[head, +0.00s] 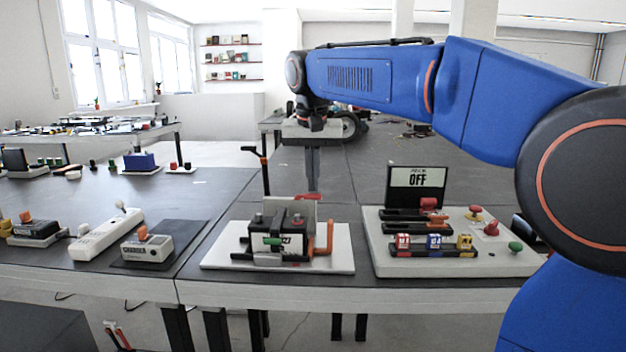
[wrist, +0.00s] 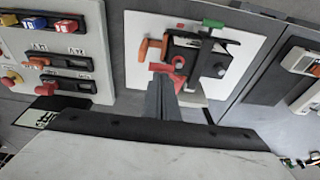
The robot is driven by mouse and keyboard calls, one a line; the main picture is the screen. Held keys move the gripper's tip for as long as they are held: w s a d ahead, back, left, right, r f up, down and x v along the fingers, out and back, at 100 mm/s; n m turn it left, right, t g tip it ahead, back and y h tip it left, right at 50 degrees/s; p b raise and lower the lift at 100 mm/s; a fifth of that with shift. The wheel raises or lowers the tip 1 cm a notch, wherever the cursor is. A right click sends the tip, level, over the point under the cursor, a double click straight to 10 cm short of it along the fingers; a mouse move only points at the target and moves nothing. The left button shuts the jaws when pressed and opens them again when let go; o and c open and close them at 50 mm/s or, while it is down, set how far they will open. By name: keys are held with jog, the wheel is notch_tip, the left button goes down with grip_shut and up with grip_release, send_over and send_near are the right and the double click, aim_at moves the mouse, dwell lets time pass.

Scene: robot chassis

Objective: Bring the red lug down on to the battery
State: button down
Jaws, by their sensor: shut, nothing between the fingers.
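The dark battery (head: 292,249) sits in a holder on a white board at the front of the bench. It also shows in the wrist view (wrist: 200,56), partly covered by dark bars. The red lug (wrist: 164,68) shows in the wrist view at the battery's near edge, beside a red ring; whether it touches the battery I cannot tell. In the head view a small red part (head: 298,219) shows on top. My gripper (head: 313,186) points down behind the board, shut and empty. In the wrist view its fingertips (wrist: 162,82) appear just short of the red lug.
An orange lever (head: 329,237) and a green-ended handle (head: 272,241) flank the battery on the white board (head: 222,258). A panel with switches and buttons (head: 455,262) stands right, with an OFF display (head: 417,178). A power strip (head: 108,234) and grey meter (head: 148,250) lie left.

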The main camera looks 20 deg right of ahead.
aim_at(309, 196)
jog(key=shift+s+a+f+t+h, duration=0.1)
jog(key=shift+s+f+t+h, duration=0.05)
jog(key=shift+s+f+t, duration=0.35)
jog(key=shift+s+a+f+t+h, duration=0.15)
jog(key=shift+s+f+t, duration=0.1)
jog(key=shift+f+t, duration=0.25)
jog(key=shift+s+a+f+t, duration=0.1)
jog(key=shift+s+f+t, duration=0.15)
jog(key=shift+f, duration=0.7)
jog(key=shift+s+a+f+t, duration=0.15)
jog(key=shift+s+f, duration=0.2)
jog(key=shift+f, duration=0.6)
jog(key=shift+d, duration=0.1)
jog(key=shift+r, duration=0.15)
jog(key=shift+r, duration=0.7)
